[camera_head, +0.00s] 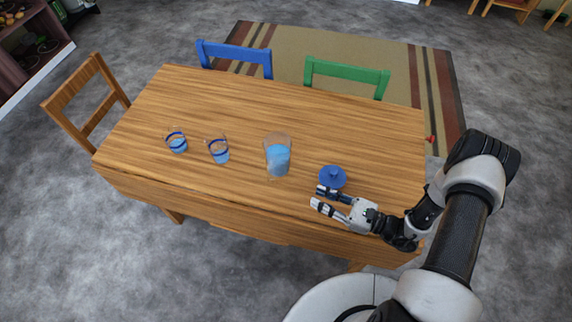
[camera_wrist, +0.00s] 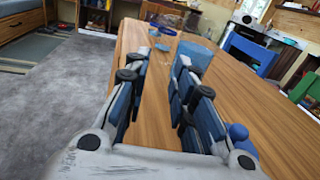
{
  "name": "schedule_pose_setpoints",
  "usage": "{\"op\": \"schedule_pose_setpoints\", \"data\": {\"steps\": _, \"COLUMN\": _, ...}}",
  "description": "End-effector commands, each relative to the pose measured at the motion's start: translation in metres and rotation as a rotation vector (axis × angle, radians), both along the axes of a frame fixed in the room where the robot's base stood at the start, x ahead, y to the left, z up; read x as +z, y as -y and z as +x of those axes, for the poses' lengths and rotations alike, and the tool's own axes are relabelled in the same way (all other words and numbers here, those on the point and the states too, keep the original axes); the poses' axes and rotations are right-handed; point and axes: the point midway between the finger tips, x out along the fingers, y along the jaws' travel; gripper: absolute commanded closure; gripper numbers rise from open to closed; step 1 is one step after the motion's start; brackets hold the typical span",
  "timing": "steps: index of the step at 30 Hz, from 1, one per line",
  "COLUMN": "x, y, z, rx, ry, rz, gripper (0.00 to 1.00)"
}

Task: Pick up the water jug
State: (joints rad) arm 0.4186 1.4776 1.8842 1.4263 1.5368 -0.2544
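The water jug (camera_head: 278,155) is a clear, wide container with blue water in it, upright near the middle of the wooden table. In the wrist view the jug (camera_wrist: 195,58) stands ahead, beyond and partly behind my fingers. My gripper (camera_head: 317,197) is open and empty at the table's near right part. It is to the right of and nearer than the jug, apart from it, with the fingers pointing left. In the wrist view my gripper (camera_wrist: 167,65) shows a clear gap between its fingers. The jug's lower part is partly hidden there.
A blue lidded object (camera_head: 332,177) sits just behind my gripper; it also shows at the right in the wrist view (camera_wrist: 240,140). Two glasses with blue water, a left one (camera_head: 177,142) and a right one (camera_head: 218,150), stand left of the jug. The table (camera_head: 370,130) is otherwise clear.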

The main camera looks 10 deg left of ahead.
Motion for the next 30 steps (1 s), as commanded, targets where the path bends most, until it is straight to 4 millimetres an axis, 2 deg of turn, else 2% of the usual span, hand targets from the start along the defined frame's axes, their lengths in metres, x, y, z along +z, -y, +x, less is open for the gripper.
{"op": "schedule_pose_setpoints", "data": {"steps": 5, "x": -0.003, "y": -0.023, "z": 0.005, "rx": 0.000, "ry": -0.004, "rz": 0.004, "gripper": 0.76}}
{"op": "schedule_pose_setpoints", "data": {"steps": 16, "x": -0.003, "y": -0.099, "z": 0.025, "rx": 0.001, "ry": -0.003, "rz": 0.003, "gripper": 0.76}}
{"op": "schedule_pose_setpoints", "data": {"steps": 25, "x": -0.003, "y": -0.122, "z": 0.033, "rx": -0.003, "ry": -0.003, "rz": 0.003, "gripper": 0.76}}
{"op": "schedule_pose_setpoints", "data": {"steps": 30, "x": -0.005, "y": -0.147, "z": 0.039, "rx": 0.001, "ry": -0.002, "rz": 0.003, "gripper": 0.76}}
